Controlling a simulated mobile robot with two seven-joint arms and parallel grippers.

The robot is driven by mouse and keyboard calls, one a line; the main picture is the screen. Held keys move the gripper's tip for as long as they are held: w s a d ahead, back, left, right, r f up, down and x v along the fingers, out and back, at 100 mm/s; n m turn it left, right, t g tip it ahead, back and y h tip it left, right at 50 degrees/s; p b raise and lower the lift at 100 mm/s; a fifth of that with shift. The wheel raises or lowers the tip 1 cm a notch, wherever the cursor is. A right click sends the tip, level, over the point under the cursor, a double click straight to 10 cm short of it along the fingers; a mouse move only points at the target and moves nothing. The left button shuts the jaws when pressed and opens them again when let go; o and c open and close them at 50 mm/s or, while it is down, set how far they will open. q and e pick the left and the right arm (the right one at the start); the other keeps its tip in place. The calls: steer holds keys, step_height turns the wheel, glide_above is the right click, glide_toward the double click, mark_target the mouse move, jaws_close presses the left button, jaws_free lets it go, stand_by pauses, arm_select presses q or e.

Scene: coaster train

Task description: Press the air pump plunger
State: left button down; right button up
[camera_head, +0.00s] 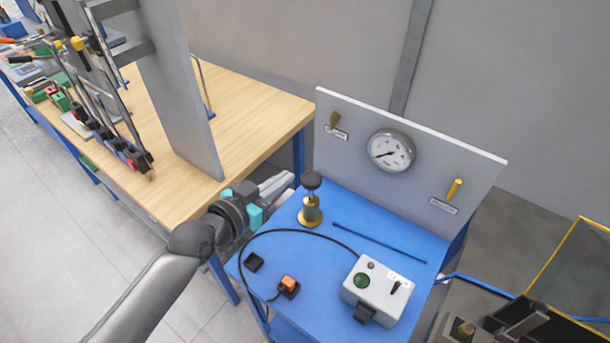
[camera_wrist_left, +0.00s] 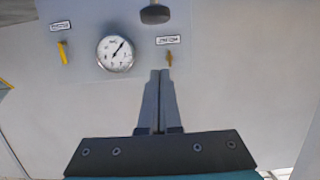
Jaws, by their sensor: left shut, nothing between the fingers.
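The air pump (camera_head: 311,212) stands upright on the blue cart top, with a brass body and a dark round plunger knob (camera_head: 311,180) on top. The knob is raised above the body. The knob also shows at the top edge of the left wrist view (camera_wrist_left: 155,14). My left gripper (camera_head: 289,180) is shut and empty, just left of the knob, with a small gap seen between them. Its closed fingers (camera_wrist_left: 160,75) show in the left wrist view, apart from the knob. My right gripper is not in view.
A back panel carries a round gauge (camera_head: 391,151), a brass lever (camera_head: 334,121) and a yellow lever (camera_head: 454,189). A white control box (camera_head: 377,288), an orange switch (camera_head: 288,284) and a blue rod (camera_head: 378,242) are on the cart (camera_head: 325,270). A wooden workbench (camera_head: 255,110) stands left.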

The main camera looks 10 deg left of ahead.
arm_select(q)
glide_above(305, 184)
steer(key=shift+f, duration=0.95)
step_height(305, 184, down, 3)
steer(key=shift+r+b, duration=0.1)
steer(key=shift+b, duration=0.35)
steer(key=shift+f, duration=0.65)
step_height(305, 184, down, 6)
steer(key=b, duration=0.5)
steer(key=shift+s, duration=0.15)
